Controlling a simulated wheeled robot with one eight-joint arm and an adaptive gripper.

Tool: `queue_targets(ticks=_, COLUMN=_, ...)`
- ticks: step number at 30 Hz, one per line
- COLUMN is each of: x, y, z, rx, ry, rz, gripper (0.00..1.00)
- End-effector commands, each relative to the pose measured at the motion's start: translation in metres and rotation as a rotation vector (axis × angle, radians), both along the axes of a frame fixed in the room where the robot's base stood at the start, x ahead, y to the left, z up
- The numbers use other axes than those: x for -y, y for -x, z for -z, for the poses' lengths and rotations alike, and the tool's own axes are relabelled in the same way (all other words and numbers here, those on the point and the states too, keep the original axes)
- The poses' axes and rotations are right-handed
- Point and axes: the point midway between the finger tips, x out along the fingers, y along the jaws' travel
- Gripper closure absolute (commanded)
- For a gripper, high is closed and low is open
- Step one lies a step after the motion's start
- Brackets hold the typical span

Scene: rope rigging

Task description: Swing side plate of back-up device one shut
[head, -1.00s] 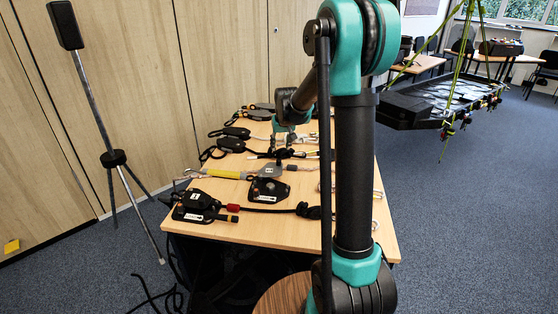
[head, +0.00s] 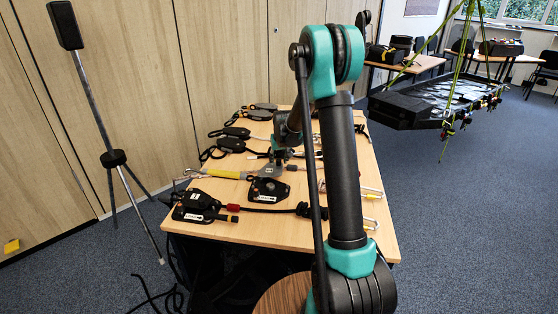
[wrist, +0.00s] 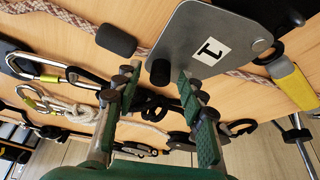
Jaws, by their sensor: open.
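The grey side plate of back-up device one (wrist: 205,48), marked "1", fills the upper middle of the wrist view. A round pivot shows at its right end. In the head view the plate (head: 271,171) sticks out beyond the device's black body (head: 268,190), so it stands swung open. Part of the black body (wrist: 262,8) shows at the wrist view's top edge. My gripper (wrist: 158,80) is open, its two fingers apart just below the plate's lower edge. I cannot tell whether a finger touches it. In the head view my gripper (head: 281,153) is just beyond the plate.
A braided rope (wrist: 75,18) runs beneath the plate to a yellow sleeve (wrist: 292,86). Carabiners (wrist: 35,68) lie to the left in the wrist view. A second black device (head: 195,205) lies at the table's front left. The front right of the table (head: 290,235) is fairly clear.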

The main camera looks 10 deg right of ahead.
Motion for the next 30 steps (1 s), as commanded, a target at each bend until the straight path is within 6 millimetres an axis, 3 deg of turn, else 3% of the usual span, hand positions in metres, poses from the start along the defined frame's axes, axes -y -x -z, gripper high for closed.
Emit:
queue_targets(ticks=2, x=0.0000, y=0.0000, z=-0.0001, rx=0.000, ry=0.000, rz=0.000, gripper=0.62)
queue_targets(ticks=11, x=0.0000, y=0.0000, z=-0.0003, rx=0.000, ry=0.000, rz=0.000, gripper=0.99)
queue_targets(ticks=30, x=0.0033, y=0.0062, z=-0.0006, rx=0.000, ry=0.001, rz=0.066, gripper=1.00)
